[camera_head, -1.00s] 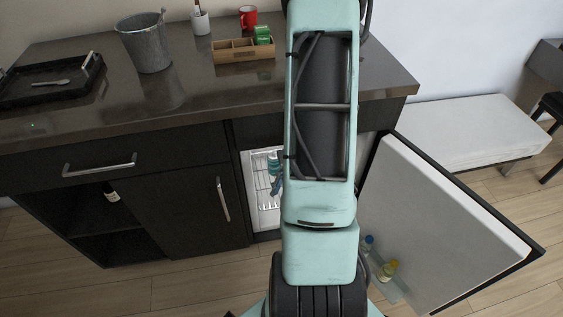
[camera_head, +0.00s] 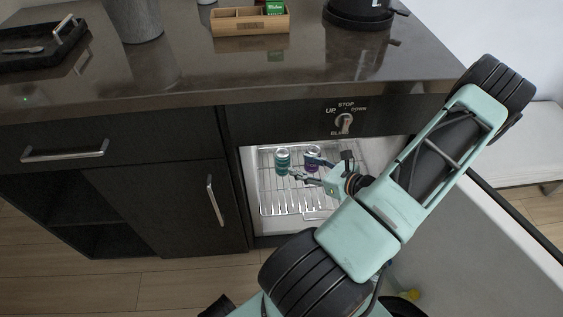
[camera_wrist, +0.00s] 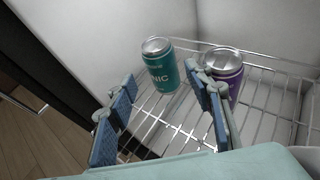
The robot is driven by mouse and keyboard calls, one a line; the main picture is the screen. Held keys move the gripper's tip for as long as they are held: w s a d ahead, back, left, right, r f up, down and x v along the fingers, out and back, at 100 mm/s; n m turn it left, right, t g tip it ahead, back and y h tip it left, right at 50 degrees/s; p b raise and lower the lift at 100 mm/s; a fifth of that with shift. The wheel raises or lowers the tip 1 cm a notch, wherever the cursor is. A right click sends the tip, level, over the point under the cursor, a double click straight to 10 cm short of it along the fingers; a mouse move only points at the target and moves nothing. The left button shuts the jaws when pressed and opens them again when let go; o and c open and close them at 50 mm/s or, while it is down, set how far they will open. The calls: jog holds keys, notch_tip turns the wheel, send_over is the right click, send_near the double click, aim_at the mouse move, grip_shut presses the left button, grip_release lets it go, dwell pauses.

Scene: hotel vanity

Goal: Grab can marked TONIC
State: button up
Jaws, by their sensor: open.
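A teal can (camera_wrist: 161,70) with a silver top stands upright on the wire rack inside the open mini fridge. The letters "NIC" show on its side in the wrist view. It also shows in the head view (camera_head: 282,160). A purple can (camera_wrist: 226,72) stands to its right and shows in the head view too (camera_head: 312,157). My gripper (camera_wrist: 158,105) is open and empty inside the fridge, with blue-padded fingers. The teal can lies ahead, seen between the fingers. The right finger covers part of the purple can.
The wire rack (camera_head: 283,200) is otherwise clear at the front. The open fridge door (camera_head: 480,235) is on the right. The dark counter (camera_head: 240,75) overhangs the fridge, with a knob (camera_head: 344,122) on its front panel. The fridge's white walls (camera_wrist: 110,35) are close around the cans.

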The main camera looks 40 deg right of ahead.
aim_at(289, 159)
jog(key=b+x, duration=0.1)
jog(key=x, duration=0.3)
jog(key=shift+a, duration=0.1)
jog(key=b+x, duration=0.2)
jog(key=x, duration=0.3)
jog(key=shift+w, duration=0.45)
jog(key=shift+r, duration=0.1)
jog(key=c, duration=1.1)
jog(key=shift+c, duration=0.2)
